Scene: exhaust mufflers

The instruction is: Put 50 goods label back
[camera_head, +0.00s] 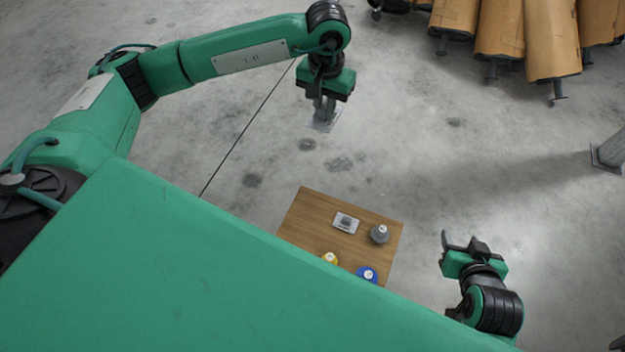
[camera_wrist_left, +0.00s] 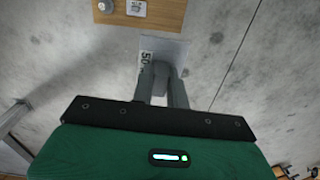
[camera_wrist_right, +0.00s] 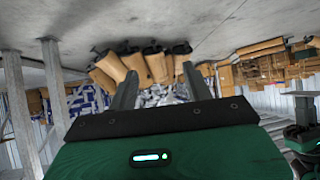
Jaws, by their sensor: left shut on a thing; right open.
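My left gripper (camera_head: 325,106) is shut on the label card (camera_head: 327,123), held in the air beyond the wooden table. In the left wrist view the card (camera_wrist_left: 172,50) is pale and flat, with "50" printed along its left edge; the fingers (camera_wrist_left: 164,72) cover part of it. My right gripper (camera_head: 462,243) is open and empty, to the right of the table. Its fingers (camera_wrist_right: 160,85) also stand apart in the right wrist view.
The small wooden table (camera_head: 305,215) carries a pale plate with a grey piece (camera_head: 345,222), a grey round item (camera_head: 379,234), a yellow item (camera_head: 330,258) and a blue item (camera_head: 367,274). Brown wrapped mufflers (camera_head: 552,40) are at the upper right. A grey post (camera_head: 611,150) stands right. Concrete floor between is clear.

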